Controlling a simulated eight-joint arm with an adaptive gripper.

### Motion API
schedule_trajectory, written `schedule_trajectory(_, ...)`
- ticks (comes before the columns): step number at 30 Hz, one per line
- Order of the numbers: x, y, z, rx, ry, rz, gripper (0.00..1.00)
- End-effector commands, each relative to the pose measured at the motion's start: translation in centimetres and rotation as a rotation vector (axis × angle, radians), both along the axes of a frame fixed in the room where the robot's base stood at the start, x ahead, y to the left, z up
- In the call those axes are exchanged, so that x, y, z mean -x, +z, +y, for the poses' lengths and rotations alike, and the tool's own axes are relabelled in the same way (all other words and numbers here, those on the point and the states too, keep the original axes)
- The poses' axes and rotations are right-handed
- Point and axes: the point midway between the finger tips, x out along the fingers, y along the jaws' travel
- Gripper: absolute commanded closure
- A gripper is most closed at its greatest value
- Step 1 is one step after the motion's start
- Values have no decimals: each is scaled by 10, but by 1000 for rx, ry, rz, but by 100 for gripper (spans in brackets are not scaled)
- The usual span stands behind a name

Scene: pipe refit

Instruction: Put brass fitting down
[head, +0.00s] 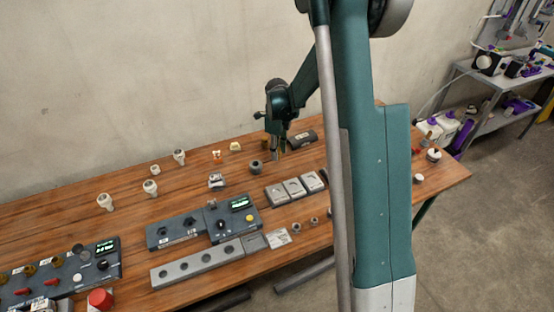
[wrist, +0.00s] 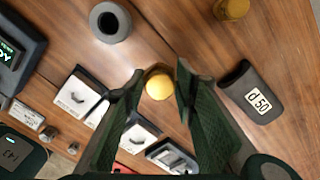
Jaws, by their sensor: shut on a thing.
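The brass fitting (wrist: 159,85) is a round yellow piece seen end-on between the fingertips of my gripper (wrist: 158,88) in the wrist view. My gripper is shut on it. In the head view my gripper (head: 278,155) points down over the far part of the wooden table, and the fitting is too small to make out there. Whether the fitting touches the table I cannot tell. A second brass-coloured piece (wrist: 232,9) stands apart at the top edge of the wrist view.
A grey hollow cylinder (wrist: 110,22) stands at upper left of the wrist view, also in the head view (head: 256,167). A dark block marked "d 50" (wrist: 250,92) lies right. Grey plates (head: 295,188) and a control box (head: 234,218) are nearby.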

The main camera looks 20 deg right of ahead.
Motion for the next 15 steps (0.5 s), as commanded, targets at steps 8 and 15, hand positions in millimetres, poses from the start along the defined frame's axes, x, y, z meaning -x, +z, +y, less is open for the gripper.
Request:
schedule_trajectory(8, 0, -4, 0, 0, 0, 0, 85)
schedule_trajectory(15, 0, -10, 0, 0, 0, 0, 85)
